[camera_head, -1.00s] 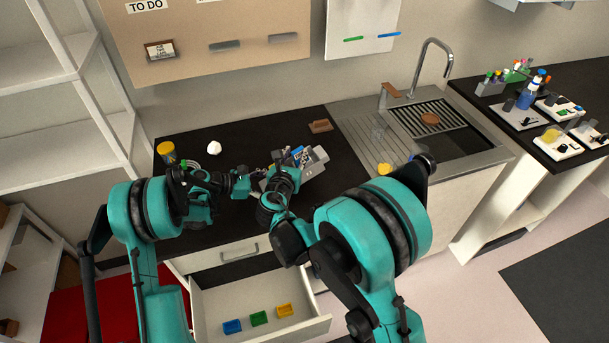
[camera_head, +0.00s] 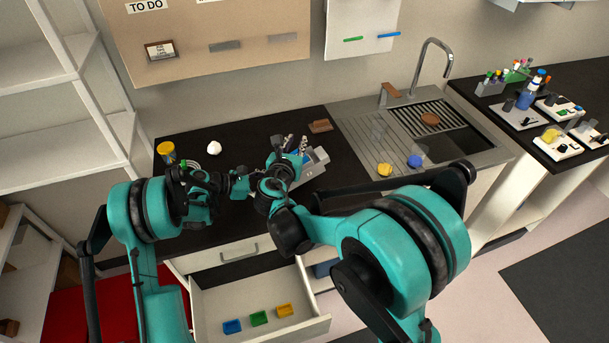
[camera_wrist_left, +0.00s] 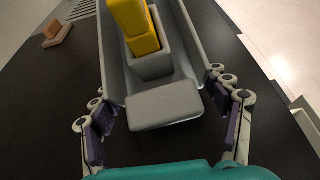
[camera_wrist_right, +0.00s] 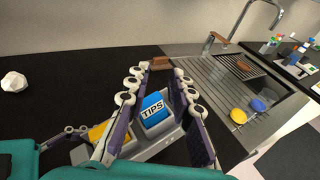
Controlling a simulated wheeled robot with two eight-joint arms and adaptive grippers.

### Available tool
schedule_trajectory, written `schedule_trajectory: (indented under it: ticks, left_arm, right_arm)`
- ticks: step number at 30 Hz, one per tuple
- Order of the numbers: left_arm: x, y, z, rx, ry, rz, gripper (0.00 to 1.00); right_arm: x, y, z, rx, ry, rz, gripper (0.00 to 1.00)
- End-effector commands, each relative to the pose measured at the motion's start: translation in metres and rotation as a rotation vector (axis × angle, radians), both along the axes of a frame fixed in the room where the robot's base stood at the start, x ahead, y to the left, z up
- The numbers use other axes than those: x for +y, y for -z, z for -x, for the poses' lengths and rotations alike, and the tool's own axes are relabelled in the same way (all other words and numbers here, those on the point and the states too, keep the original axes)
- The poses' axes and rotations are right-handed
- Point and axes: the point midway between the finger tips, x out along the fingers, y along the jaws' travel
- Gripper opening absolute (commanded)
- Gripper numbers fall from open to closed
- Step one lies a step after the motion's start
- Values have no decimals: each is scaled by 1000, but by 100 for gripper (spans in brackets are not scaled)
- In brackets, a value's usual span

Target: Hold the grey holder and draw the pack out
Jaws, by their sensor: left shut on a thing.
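The grey holder (camera_head: 317,161) stands on the dark counter left of the sink. In the left wrist view, the grey holder (camera_wrist_left: 190,40) has a near block between the pads of my left gripper (camera_wrist_left: 160,98), which is shut on it. A yellow pack (camera_wrist_left: 140,28) stands in the holder. In the right wrist view, a blue pack with a white TIPS label (camera_wrist_right: 154,108) sits in the holder beside the yellow pack (camera_wrist_right: 97,132). My right gripper (camera_wrist_right: 161,78) is open, with its fingers on either side of the blue pack; contact cannot be told.
A white lump (camera_head: 214,148) and a yellow-lidded jar (camera_head: 166,150) stand at the left of the counter. A brown block (camera_head: 320,126) lies behind the holder. Yellow (camera_head: 385,169) and blue (camera_head: 415,161) sponges lie by the sink. An open drawer (camera_head: 268,326) juts out below.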

Motion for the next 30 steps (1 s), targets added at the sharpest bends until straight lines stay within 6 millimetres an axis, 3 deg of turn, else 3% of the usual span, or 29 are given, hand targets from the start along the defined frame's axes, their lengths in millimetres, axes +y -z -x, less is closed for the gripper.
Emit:
schedule_trajectory:
  ticks: [8, 21, 30]
  left_arm:
    - [0, 0, 0, 0, 0, 1, 17]
    - [0, 0, 0, 0, 0, 1, 17]
    - [0, 0, 0, 0, 0, 1, 17]
  right_arm:
    - [4, -3, 12, 1, -2, -1, 23]
    - [28, -22, 95, 1, -3, 0, 23]
    - [32, -26, 113, 0, 0, 0, 23]
